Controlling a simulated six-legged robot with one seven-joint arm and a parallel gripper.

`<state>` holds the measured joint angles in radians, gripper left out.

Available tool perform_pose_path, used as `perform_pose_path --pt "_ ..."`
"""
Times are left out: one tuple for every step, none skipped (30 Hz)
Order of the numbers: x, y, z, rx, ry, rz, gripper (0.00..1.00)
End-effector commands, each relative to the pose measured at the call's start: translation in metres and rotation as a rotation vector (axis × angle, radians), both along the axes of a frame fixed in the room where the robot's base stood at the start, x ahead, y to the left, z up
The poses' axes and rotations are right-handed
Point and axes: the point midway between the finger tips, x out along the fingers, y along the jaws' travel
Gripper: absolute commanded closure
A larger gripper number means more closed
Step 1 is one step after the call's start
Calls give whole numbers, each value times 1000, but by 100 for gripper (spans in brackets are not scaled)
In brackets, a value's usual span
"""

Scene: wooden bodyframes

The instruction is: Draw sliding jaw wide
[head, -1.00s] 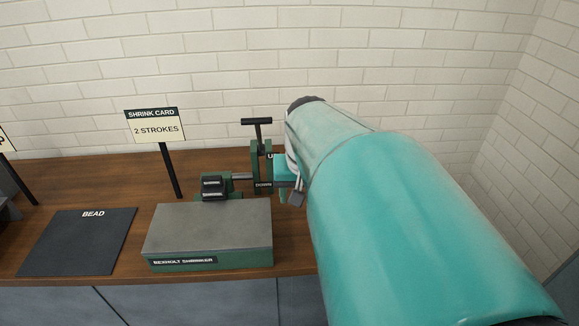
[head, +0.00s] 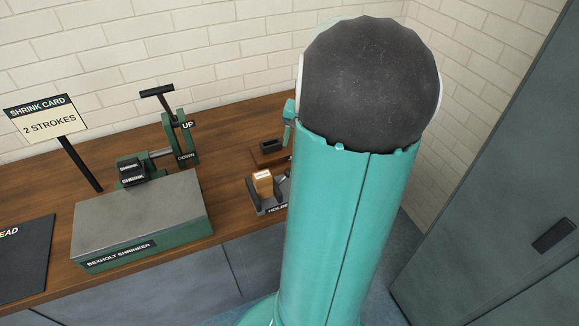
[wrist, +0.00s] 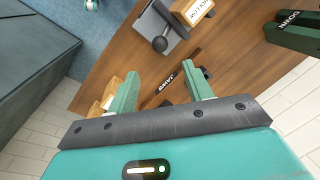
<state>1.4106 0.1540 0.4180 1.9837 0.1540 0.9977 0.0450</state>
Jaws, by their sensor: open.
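My arm hides part of the bench.
The green shrinker (head: 140,215) with its T-handle lever (head: 158,90) stands left of the holder. A shrink card (head: 45,115) reads 2 strokes. Wooden pieces (wrist: 97,108) show at the left finger. A grey cabinet (head: 500,190) is at right.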

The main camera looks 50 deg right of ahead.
Motion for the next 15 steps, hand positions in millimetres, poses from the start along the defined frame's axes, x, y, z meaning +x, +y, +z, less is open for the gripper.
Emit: perform_pose_path --pt "1 1 -11 6 2 0 49" --pt "2 2 -16 5 1 0 49" --pt "3 3 -24 6 2 0 49" --pt "4 3 -30 5 1 -1 49" --pt "6 4 -36 5 1 0 49" --pt "7 4 -44 6 2 1 49" --pt "8 5 -50 6 2 1 49" --pt "9 6 -56 5 1 1 49" --pt "11 6 -63 5 1 1 49" --pt "12 6 -69 5 1 1 49" --pt "13 7 -74 5 1 1 49" --pt "14 8 -82 5 1 1 49" --pt "14 8 -86 4 1 1 49" --pt "15 8 -91 4 1 0 49" --pt "16 9 -96 4 1 0 49"
